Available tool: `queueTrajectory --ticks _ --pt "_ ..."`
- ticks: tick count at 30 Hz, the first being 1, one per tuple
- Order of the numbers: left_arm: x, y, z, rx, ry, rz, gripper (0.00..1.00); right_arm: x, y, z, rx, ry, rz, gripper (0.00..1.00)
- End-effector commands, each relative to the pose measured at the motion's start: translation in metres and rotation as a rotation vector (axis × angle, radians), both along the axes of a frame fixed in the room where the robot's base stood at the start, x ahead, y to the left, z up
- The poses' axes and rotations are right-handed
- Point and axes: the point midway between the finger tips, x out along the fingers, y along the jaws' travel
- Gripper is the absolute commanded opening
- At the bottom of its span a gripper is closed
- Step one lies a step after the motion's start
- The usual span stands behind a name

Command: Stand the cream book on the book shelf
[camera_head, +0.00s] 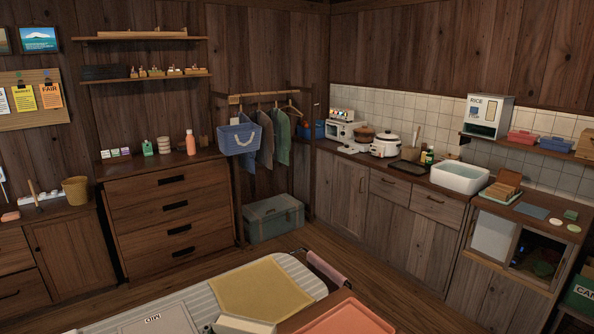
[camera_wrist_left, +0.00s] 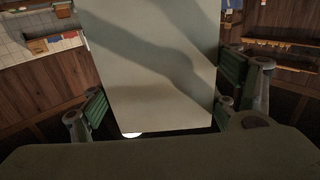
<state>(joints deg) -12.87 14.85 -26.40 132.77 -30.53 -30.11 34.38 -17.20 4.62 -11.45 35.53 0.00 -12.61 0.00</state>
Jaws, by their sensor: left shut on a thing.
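In the left wrist view the cream book (camera_wrist_left: 155,65) is a large pale panel that fills the middle of the picture. My left gripper (camera_wrist_left: 163,95) has green-padded fingers on both sides of it and is shut on it. The book reaches past the top edge of the view, so its far end is hidden. I cannot pick out a book shelf for certain; two wall shelves, an upper one (camera_head: 140,35) and a lower one (camera_head: 150,77), hang at the left. My right gripper is not in view.
A drawer chest (camera_head: 165,215) stands below the wall shelves. A clothes rack with a blue basket (camera_head: 240,138) and a trunk (camera_head: 274,218) stand beside it. Kitchen cabinets (camera_head: 400,205) line the right wall. A yellow cloth (camera_head: 262,288) and an orange tray (camera_head: 350,318) lie close in front.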

Motion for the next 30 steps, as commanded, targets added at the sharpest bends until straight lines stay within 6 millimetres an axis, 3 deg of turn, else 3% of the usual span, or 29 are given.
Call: queueTrajectory --ticks 3,6,11,17,24,30 --pt "-0.012 0.042 -0.006 -0.004 0.003 0.104 0.48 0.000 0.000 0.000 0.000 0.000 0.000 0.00" --pt "-0.021 0.069 -0.009 -0.002 0.001 0.171 0.48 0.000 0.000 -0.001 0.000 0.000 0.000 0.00" --pt "-0.031 0.096 -0.012 -0.002 -0.001 0.236 0.48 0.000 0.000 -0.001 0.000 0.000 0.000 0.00" --pt "-0.049 0.101 -0.022 -0.010 0.003 0.248 0.48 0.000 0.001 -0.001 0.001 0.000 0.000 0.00" --pt "-0.090 0.100 -0.038 -0.013 0.005 0.246 0.48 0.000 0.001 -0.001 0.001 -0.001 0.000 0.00" --pt "-0.110 0.102 -0.042 -0.005 -0.001 0.250 0.48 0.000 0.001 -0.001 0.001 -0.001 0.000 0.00"
